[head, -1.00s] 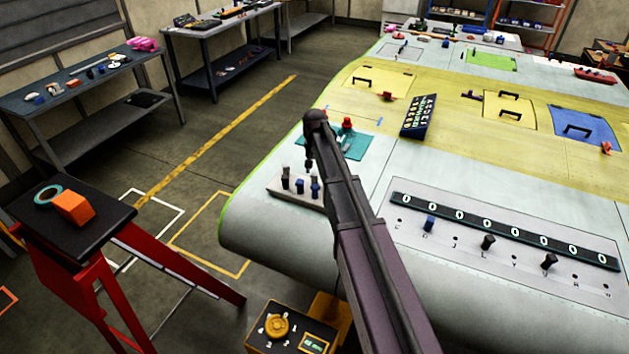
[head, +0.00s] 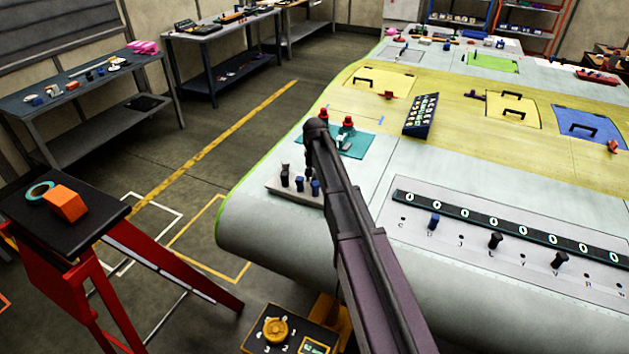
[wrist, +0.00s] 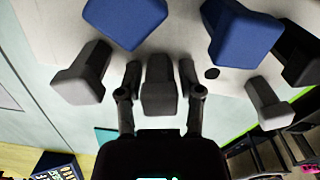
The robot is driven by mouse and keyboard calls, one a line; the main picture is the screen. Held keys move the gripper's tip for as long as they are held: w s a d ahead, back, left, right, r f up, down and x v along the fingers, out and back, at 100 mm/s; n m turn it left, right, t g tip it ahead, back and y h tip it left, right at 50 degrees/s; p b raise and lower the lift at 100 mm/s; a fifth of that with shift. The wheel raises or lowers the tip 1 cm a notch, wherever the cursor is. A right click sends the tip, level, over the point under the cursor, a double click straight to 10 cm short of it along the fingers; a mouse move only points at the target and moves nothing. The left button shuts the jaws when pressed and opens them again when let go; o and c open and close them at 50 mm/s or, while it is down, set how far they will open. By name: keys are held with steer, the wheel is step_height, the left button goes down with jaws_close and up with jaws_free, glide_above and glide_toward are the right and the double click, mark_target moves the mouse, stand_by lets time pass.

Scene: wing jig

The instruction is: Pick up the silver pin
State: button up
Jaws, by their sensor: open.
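In the wrist view, my gripper (wrist: 160,68) is open, one finger on each side of a dark grey pin (wrist: 158,92). I cannot tell whether the fingers touch it. Lighter grey pins stand at left (wrist: 78,78) and right (wrist: 268,105); which pin is the silver one is not clear from colour alone. Blue pins (wrist: 125,18) (wrist: 242,32) and a black pin (wrist: 300,55) stand around them. In the head view, the pale pin block (head: 283,193) sits near the wing's rounded edge, with my gripper (head: 309,177) low over it and partly hiding the pins.
A teal mat (head: 355,148) with red-topped parts lies just behind the block. A counter panel (head: 510,225) with several knobs is to the right. A red stand (head: 85,225) with an orange block and a yellow-dialled box (head: 277,330) are off the wing.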

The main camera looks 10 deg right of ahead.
stand_by(0.5)
jaws_close()
steer(key=shift+r, duration=0.1)
step_height(320, 180, up, 10)
steer(key=p, duration=1)
stand_by(0.7)
